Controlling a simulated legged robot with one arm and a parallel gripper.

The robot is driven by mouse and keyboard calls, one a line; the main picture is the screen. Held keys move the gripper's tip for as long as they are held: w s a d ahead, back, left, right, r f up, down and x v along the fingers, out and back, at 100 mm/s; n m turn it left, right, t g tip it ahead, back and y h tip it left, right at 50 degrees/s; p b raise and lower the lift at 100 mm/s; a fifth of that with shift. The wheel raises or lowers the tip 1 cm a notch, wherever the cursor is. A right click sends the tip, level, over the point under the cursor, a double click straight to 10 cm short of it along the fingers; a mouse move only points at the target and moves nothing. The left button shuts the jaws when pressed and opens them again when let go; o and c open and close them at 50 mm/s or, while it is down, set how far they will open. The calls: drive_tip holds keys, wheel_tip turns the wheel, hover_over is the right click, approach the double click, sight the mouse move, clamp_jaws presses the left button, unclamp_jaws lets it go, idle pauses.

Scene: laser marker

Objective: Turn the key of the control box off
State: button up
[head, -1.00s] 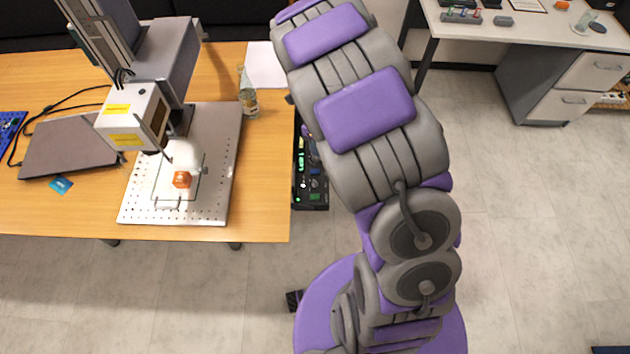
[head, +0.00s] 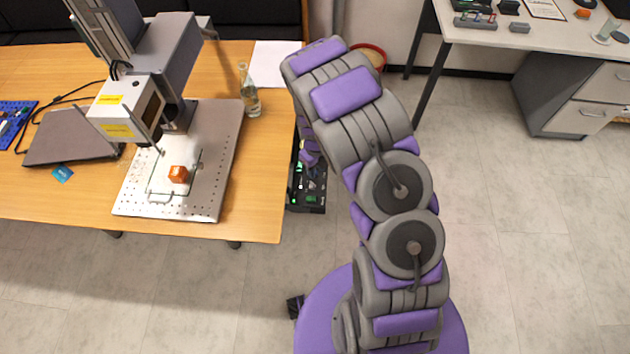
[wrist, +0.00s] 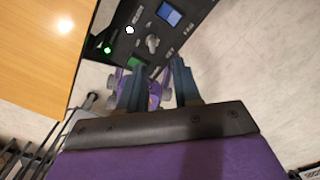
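The black control box (head: 312,188) stands beside the table's right edge in the head view, partly hidden by my arm. Its panel (wrist: 124,46) fills the top middle of the wrist view, with a blue screen (wrist: 169,14), a white round button (wrist: 129,30), a lit green light (wrist: 107,48) and a silver knob-like part (wrist: 152,43). I cannot tell whether that part is the key. My gripper (wrist: 157,68) has its two dark fingers apart just below this part, not around it. It shows small in the head view (head: 309,153). Purple and grey shapes show between the fingers.
A white desk (head: 540,38) stands at upper right. Floor at right is clear.

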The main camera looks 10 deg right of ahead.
sight(312, 183)
drive_tip(key=a+f, duration=0.1)
drive_tip(key=f, duration=0.1)
drive_tip(key=f+b, duration=0.1)
drive_tip(key=f, duration=0.1)
drive_tip(key=a+f, duration=0.1)
drive_tip(key=f, duration=0.2)
drive_tip(key=shift+a, duration=0.35)
drive_tip(key=shift+d+f, duration=0.1)
drive_tip(key=shift+f, duration=0.05)
drive_tip(key=shift+d+f, duration=0.1)
drive_tip(key=shift+d, duration=0.85)
drive_tip(key=shift+a, duration=0.75)
drive_tip(key=c, duration=0.6)
drive_tip(key=shift+d, duration=0.3)
clamp_jaws()
